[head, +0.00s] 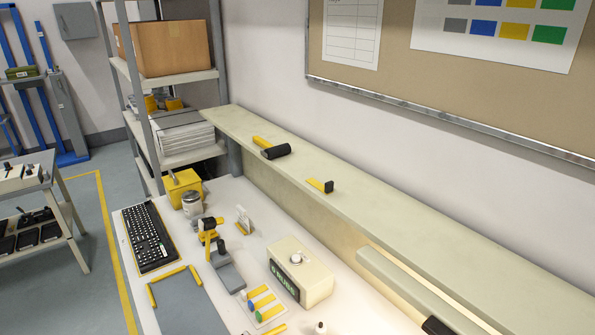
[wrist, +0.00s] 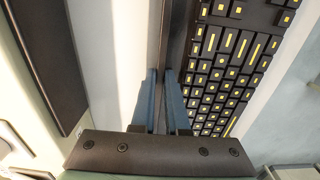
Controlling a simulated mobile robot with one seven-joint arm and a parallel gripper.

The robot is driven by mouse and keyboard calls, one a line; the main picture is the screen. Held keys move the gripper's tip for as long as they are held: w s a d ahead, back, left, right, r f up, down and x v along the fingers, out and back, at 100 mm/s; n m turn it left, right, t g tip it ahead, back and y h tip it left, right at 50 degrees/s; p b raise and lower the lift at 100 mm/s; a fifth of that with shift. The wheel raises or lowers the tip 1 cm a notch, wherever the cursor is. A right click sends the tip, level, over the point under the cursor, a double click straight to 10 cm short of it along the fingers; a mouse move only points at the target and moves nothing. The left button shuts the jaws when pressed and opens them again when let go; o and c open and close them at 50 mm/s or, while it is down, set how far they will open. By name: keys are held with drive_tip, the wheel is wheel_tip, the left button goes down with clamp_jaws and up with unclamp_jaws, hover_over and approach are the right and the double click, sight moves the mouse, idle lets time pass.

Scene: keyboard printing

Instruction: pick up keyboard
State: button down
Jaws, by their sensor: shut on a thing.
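A black keyboard (head: 148,237) lies flat near the left edge of the white table in the head view. In the wrist view a black keyboard (wrist: 225,70) with yellow key markings fills the upper right. I cannot tell whether it is the same one, as the head view keys look whitish. My gripper (wrist: 165,78) is shut on this keyboard's near long edge, with a blue-grey finger on either side of it. My gripper does not show in the head view. The keyboard's upper end is cut off by the picture.
A white table (head: 226,190) holds a cream box (head: 315,274) with a green display, a yellow box (head: 180,190) and a grey mat (head: 190,308). A long cream shelf (head: 390,215) runs above its back. Shelving (head: 150,110) stands behind the left end.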

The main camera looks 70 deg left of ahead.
drive_tip(key=shift+r, duration=0.1)
wheel_tip(320, 180, up, 10)
drive_tip(key=shift+b, duration=0.35)
idle(0.4)
drive_tip(key=c, duration=1.5)
unclamp_jaws()
clamp_jaws()
